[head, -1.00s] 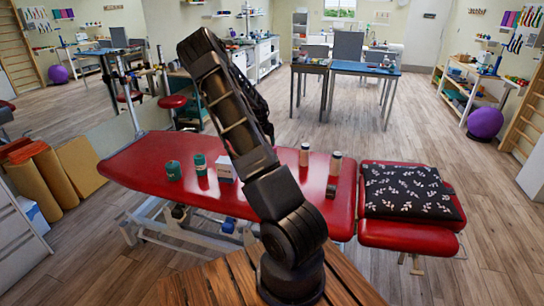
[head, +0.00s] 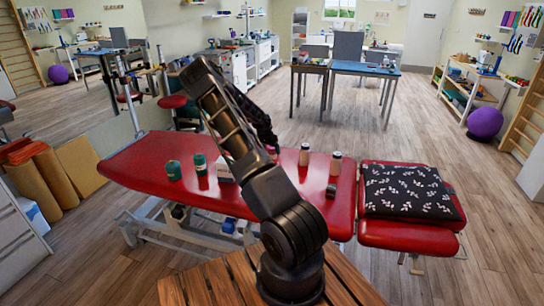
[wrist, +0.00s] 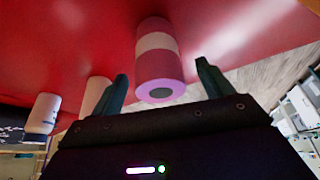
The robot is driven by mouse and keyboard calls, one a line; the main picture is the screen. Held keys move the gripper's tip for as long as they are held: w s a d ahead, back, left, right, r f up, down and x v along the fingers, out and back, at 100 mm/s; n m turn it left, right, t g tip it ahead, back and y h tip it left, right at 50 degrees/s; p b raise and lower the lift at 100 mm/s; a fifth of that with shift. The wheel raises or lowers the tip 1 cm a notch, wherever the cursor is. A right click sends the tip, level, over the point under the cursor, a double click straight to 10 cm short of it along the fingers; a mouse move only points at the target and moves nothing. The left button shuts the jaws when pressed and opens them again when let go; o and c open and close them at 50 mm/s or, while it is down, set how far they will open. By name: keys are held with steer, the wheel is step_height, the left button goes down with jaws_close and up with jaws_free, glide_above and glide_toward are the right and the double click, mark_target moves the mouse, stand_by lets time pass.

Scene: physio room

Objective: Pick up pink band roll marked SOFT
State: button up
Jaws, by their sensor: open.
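A pink roll (wrist: 157,75) with a white label band shows in the wrist view on the red treatment table (wrist: 60,45). I cannot read any marking on it. My gripper (wrist: 162,72) is open, with its two dark fingers on either side of the roll's near end in this view. Gaps show between the roll and both fingers, and nothing is gripped.
In the head view, two green rolls (head: 173,171) and a partly hidden white box (head: 224,168) stand left of my arm. Two pale bottles (head: 304,155) (head: 335,164) and a small dark item (head: 331,191) are at right. A patterned cushion (head: 410,190) lies on the far right section.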

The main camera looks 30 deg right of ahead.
steer(key=shift+d+x, duration=0.2)
steer(key=shift+x, duration=2)
steer(key=shift+r, duration=0.15)
steer(key=c, duration=1.4)
